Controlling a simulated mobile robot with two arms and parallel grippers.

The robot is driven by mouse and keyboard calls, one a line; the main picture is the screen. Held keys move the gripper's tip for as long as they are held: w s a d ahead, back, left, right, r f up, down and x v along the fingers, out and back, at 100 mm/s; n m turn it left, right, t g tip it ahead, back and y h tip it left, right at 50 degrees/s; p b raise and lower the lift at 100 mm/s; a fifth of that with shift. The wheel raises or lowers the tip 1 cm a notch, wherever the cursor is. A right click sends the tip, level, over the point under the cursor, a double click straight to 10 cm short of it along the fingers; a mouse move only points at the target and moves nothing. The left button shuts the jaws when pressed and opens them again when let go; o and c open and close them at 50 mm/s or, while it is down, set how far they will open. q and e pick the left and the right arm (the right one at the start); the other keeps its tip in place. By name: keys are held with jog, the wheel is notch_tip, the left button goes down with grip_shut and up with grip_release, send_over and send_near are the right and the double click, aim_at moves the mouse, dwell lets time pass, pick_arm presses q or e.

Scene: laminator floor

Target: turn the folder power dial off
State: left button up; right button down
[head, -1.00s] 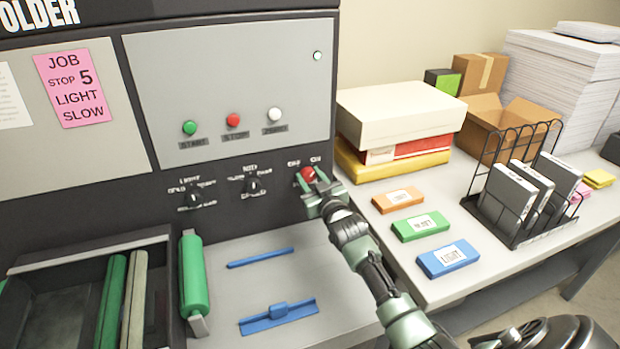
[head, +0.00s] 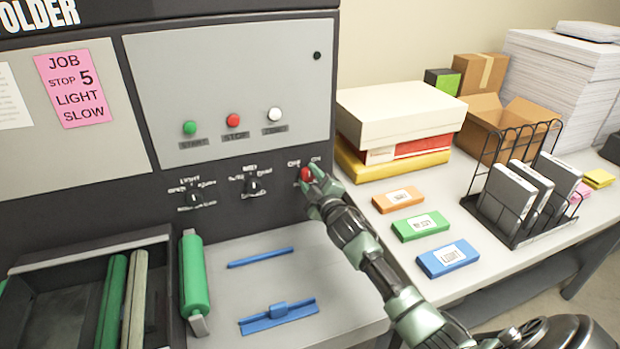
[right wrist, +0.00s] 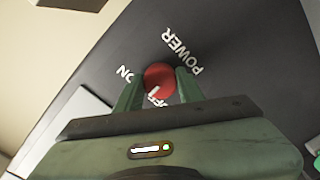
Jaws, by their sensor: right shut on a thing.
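The red power dial (head: 305,174) is on the dark lower panel of the folder, at the right end of the row of knobs. My right gripper (head: 313,182) is shut on it. In the right wrist view the dial (right wrist: 160,78) sits between the two green fingers. Its white mark points down-left at the OFF label (right wrist: 155,100), which is partly hidden. The ON label (right wrist: 124,73) is to its left and POWER (right wrist: 181,52) above right. The small lamp (head: 317,55) at the panel's top right is dark. My left gripper is not in view.
Two black knobs (head: 254,187) are left of the dial. Green, red and white buttons (head: 233,120) sit above. A side table at right holds coloured boxes (head: 447,258), stacked boxes (head: 400,113) and a wire rack (head: 520,232).

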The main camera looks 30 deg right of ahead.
jog(key=n, duration=0.4)
jog(key=shift+f, duration=0.1)
jog(key=shift+n, duration=2.1)
jog(key=shift+f, duration=0.1)
jog(key=c, duration=0.9)
grip_release()
jog(key=shift+c, duration=0.2)
jog(key=shift+o, duration=0.2)
jog(key=shift+h, duration=0.3)
jog(key=shift+s, duration=0.1)
jog(key=b+v, duration=0.1)
jog(key=v, duration=0.6)
jog(key=shift+s+a, duration=0.15)
jog(key=shift+s, duration=0.2)
